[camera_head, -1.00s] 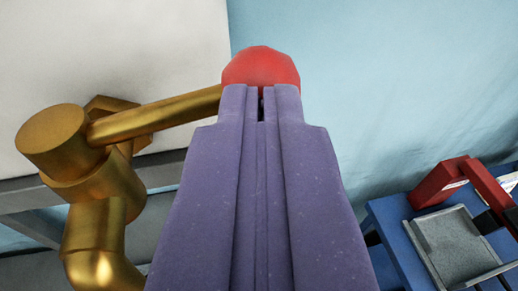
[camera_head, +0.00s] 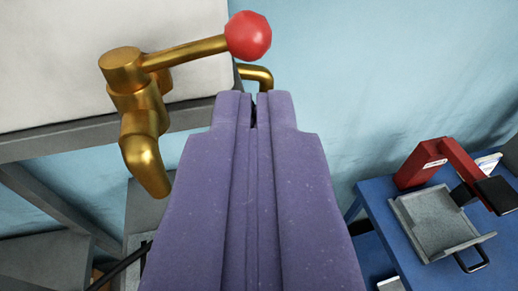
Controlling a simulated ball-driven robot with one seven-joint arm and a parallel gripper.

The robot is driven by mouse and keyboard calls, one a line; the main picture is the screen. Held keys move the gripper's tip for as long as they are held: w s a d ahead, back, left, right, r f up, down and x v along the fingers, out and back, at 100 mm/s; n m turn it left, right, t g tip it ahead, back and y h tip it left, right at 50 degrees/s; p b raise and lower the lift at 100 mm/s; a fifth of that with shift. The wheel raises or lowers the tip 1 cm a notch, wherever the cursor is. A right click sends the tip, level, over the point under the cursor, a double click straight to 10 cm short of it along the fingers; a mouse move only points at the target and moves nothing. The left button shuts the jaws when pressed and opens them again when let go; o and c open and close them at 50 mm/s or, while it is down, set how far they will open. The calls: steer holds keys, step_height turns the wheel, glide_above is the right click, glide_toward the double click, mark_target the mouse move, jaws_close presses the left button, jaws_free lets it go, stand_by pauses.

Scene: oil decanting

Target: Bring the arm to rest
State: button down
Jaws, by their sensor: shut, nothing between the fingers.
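My gripper (camera_head: 254,98) is purple, with its fingers shut and nothing between them. It points up the middle of the view. Just beyond and above the fingertips is a red ball knob (camera_head: 248,36) on the end of a brass lever. The lever belongs to a brass tap (camera_head: 140,110) at the upper left. In the picture, a gap shows between the fingertips and the knob. A second bent brass pipe (camera_head: 258,73) shows right behind the fingertips; whether they touch it I cannot tell.
A white tank or panel (camera_head: 60,60) stands behind the tap, on a grey frame (camera_head: 90,138). At the right, a blue table (camera_head: 390,230) carries a grey tray (camera_head: 435,225) and a red device (camera_head: 435,160). The pale blue wall between them is clear.

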steer(key=s+r, duration=0.1)
steer(key=s, duration=0.4)
steer(key=w+d+r+y+b, duration=0.1)
steer(key=w+y+b, duration=0.45)
steer(key=b, duration=1.25)
steer(key=s+d+r+h+b, duration=0.2)
steer(key=s+d+b, duration=0.1)
steer(key=d+b, duration=0.4)
steer(key=s+d+r+h+b, duration=0.2)
steer(key=s+d+h+b, duration=0.1)
steer(key=d+b, duration=0.5)
steer(key=shift+s+d+r, duration=0.15)
steer(key=shift+s+d, duration=0.25)
steer(key=shift+d, duration=0.4)
steer(key=shift+h, duration=0.25)
